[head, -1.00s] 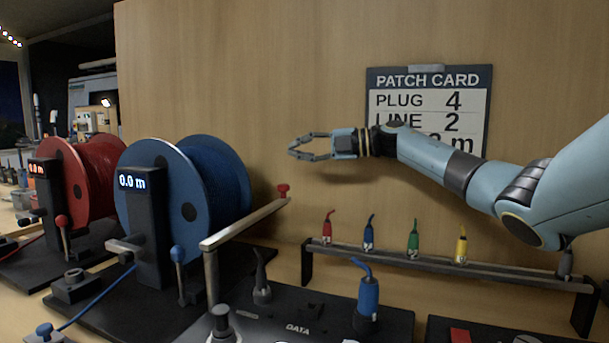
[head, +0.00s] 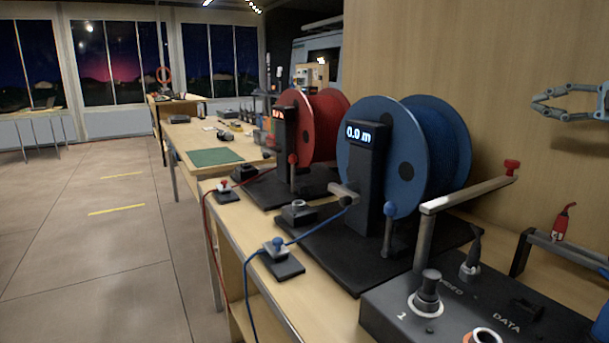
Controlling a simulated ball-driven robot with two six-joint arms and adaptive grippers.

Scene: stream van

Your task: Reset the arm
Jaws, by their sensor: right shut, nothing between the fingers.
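My right gripper (head: 540,106) shows at the right edge of the head view, in front of the wooden wall panel. It is light blue-grey, points left, and its fingers are shut with nothing between them. It is in the air, to the right of the blue cable reel (head: 444,150) and above the bench, touching nothing that I can see. The rest of the right arm is out of the frame. My left gripper is not in view.
A red cable reel (head: 325,125) stands left of the blue one. A black DATA box (head: 465,312), a metal bar with a red knob (head: 511,167) and a red plug (head: 562,222) are at the right. A green mat (head: 215,157) lies further back. The floor at left is clear.

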